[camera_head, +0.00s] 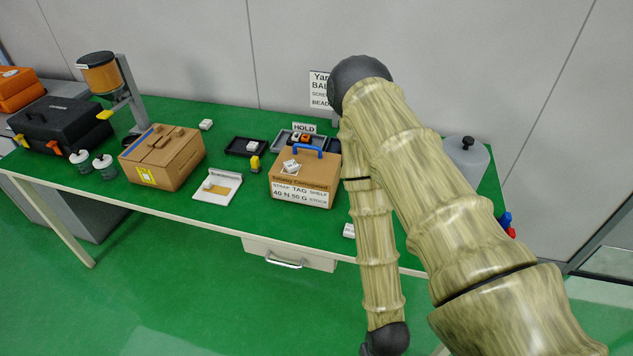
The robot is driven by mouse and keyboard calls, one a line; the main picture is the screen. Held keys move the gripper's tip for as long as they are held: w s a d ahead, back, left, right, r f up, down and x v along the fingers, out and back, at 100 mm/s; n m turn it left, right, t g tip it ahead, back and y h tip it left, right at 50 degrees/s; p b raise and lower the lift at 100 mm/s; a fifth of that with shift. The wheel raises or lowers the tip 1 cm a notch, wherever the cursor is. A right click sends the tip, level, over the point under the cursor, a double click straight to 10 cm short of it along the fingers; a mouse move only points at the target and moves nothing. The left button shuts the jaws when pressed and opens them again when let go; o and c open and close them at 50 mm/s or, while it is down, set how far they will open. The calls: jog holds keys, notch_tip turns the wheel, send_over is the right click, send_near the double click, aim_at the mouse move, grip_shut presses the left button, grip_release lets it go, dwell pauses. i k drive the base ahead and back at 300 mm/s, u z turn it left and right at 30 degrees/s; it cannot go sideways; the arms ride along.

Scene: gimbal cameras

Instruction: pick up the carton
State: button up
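Two brown boxes stand on the green-topped table, and I cannot tell for sure which is the carton. The left one is a cardboard carton (163,160), closed on top, with a blue stripe and a yellow label on its front. The other is a brown box (303,181) at the middle, with a blue handle, white items on top and a printed label on its front. My arm reaches up from the lower right, bends, and hangs down right of this box. It ends in a dark joint at the bottom edge; my gripper is out of view.
The table (228,213) carries a black toolbox (62,124), a dispenser on a stand (101,74), two small jars (92,163), a white clipboard-like item (217,187), dark trays (245,147) and a grey cylinder (466,160). A drawer (288,254) hangs under the front edge.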

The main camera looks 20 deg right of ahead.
aim_at(315, 183)
jog(key=z, duration=0.55)
jog(key=k, duration=1.2)
jog(key=i, duration=0.5)
jog(key=u, duration=0.85)
jog(key=i, duration=1.4)
jog(key=z, duration=0.65)
